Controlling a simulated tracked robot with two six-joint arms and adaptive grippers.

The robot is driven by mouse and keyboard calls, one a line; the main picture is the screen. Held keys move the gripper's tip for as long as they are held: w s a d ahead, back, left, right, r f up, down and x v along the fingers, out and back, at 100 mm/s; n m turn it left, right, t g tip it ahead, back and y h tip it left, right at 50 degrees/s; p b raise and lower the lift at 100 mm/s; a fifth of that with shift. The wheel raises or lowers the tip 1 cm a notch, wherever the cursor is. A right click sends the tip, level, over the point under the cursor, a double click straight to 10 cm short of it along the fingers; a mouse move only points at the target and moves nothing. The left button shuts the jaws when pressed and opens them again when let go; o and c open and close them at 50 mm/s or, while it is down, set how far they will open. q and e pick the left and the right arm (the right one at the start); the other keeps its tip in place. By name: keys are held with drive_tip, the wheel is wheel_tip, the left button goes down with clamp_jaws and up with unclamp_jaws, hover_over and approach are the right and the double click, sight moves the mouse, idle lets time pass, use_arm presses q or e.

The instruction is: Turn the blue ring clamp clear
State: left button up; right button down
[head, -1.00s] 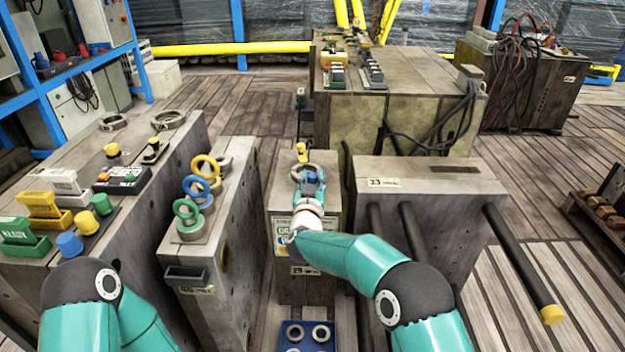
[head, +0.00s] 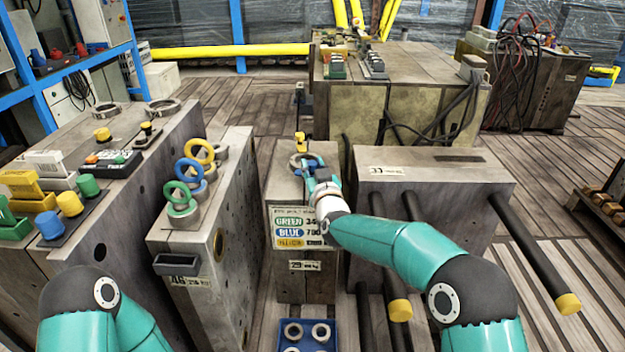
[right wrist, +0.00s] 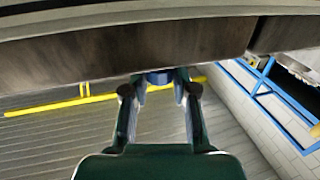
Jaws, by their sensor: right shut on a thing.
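Most of that part is hidden, so I cannot tell the clamp's angle. A blue eye ring (head: 188,167) also stands between a green ring (head: 181,192) and a yellow ring (head: 199,150) on the left block (head: 215,210), apart from the gripper. Only my left arm's elbow shows; its gripper is out of view.
A sign (head: 290,228) listing green, blue and yellow is on the middle block's front. A blue tray (head: 306,347) with grey rings is below it. The right block (head: 430,190) has long dark bars with yellow ends. A yellow post (head: 301,140) stands behind the grey ring.

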drive_tip(key=shift+d+f+n+y+b, duration=0.2)
drive_tip(key=shift+n+y+b, duration=0.4)
drive_tip(key=shift+y+b, duration=0.25)
drive_tip(key=shift+r+n+g+y, duration=0.1)
drive_tip(key=shift+n+g+y, duration=0.2)
drive_tip(key=shift+g+y, duration=0.15)
drive_tip(key=shift+w+r+y+p, duration=0.1)
drive_tip(key=shift+r+y+p, duration=0.05)
drive_tip(key=shift+y+p, duration=0.3)
drive_tip(key=n+y+p, duration=0.1)
drive_tip(key=p, duration=0.1)
drive_tip(key=n+g+y+p, duration=0.1)
drive_tip(key=p, duration=0.1)
drive_tip(key=shift+d+r+g, duration=0.1)
drive_tip(key=shift+r+g, duration=0.1)
drive_tip(key=shift+g, duration=0.05)
use_arm(q)
drive_tip(key=shift+r+p, duration=0.7)
drive_tip(key=shift+r, duration=1.1)
use_arm(e)
drive_tip(key=shift+f+n+y, duration=0.15)
drive_tip(key=shift+n+y, duration=0.15)
drive_tip(key=shift+y, duration=0.05)
drive_tip(key=c, duration=0.9)
unclamp_jaws()
